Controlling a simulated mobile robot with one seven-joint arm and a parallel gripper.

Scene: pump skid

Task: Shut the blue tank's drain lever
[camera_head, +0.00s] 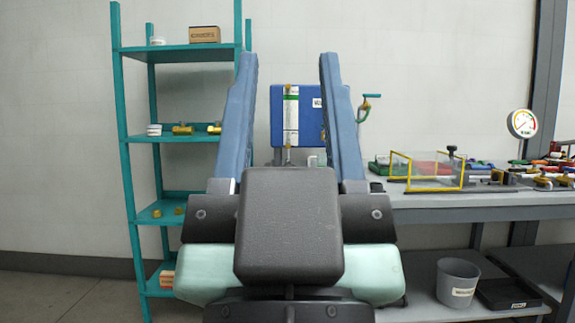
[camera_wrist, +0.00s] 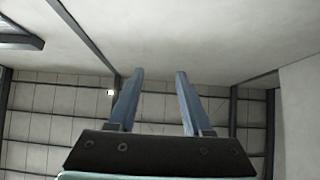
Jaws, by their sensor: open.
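The blue tank (camera_head: 309,122) stands against the back wall, seen between my gripper's two fingers. A white sight gauge (camera_head: 291,116) with a green band runs down its front, and a white label is partly cut off by the right finger. A teal-green handle (camera_head: 372,96) on a curved green piece shows just right of that finger; I cannot tell if it is the drain lever. A small brass-coloured bit (camera_head: 323,134) shows low on the tank beside the finger. My gripper (camera_head: 288,60) is open and empty, pointing up in front of the tank. It also shows in the wrist view (camera_wrist: 160,73).
A teal shelf (camera_head: 185,138) with boxes and brass fittings stands left. A grey bucket (camera_head: 455,282) stands below.

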